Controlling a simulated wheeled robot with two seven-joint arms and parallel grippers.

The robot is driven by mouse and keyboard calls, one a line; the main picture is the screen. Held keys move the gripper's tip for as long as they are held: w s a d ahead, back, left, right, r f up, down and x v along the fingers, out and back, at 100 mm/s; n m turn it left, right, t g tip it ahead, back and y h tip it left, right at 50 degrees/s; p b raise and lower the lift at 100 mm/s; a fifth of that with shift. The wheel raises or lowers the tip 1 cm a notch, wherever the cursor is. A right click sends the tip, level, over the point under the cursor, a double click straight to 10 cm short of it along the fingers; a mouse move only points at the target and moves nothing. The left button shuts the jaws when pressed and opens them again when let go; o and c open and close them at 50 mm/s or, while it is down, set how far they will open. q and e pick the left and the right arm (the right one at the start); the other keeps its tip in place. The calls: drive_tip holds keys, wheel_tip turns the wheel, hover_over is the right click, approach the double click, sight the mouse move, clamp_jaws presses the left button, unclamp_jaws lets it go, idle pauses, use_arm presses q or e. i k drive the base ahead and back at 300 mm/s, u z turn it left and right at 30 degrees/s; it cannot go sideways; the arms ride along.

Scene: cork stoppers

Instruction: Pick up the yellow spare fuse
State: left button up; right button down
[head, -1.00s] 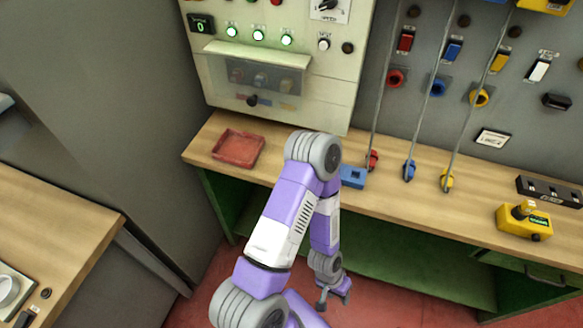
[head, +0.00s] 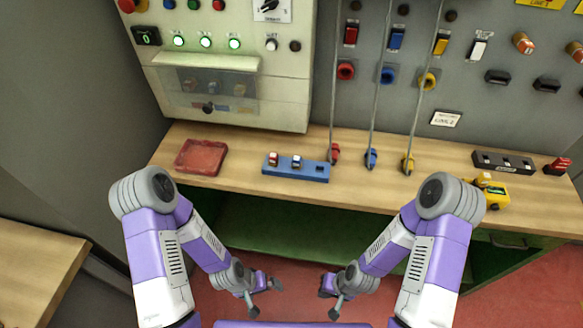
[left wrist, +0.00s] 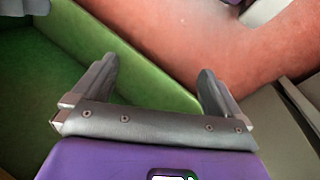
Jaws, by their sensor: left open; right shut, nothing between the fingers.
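I cannot make out a yellow fuse for certain. A blue rack (head: 318,171) on the workbench holds a red-and-white fuse (head: 273,159) and a blue-and-white fuse (head: 297,161) toward its left; its right part looks empty. A clear cover (head: 207,88) on the pale panel has small coloured shapes behind it, too dim to tell apart. My left gripper (head: 264,287) hangs low in front of the bench; the left wrist view shows it open and empty (left wrist: 157,70). My right gripper (head: 331,288) hangs low beside it, shut and empty.
A red tray (head: 201,157) lies left of the rack. Cables hang to red (head: 334,153), blue (head: 371,158) and yellow (head: 407,163) plugs at its right. A yellow device (head: 490,194) and a black holder (head: 503,161) stand further right. The bench front is clear.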

sight(482, 180)
drive_tip(key=u, duration=2.45)
drive_tip(key=k, duration=2.1)
drive_tip(key=z, duration=1.55)
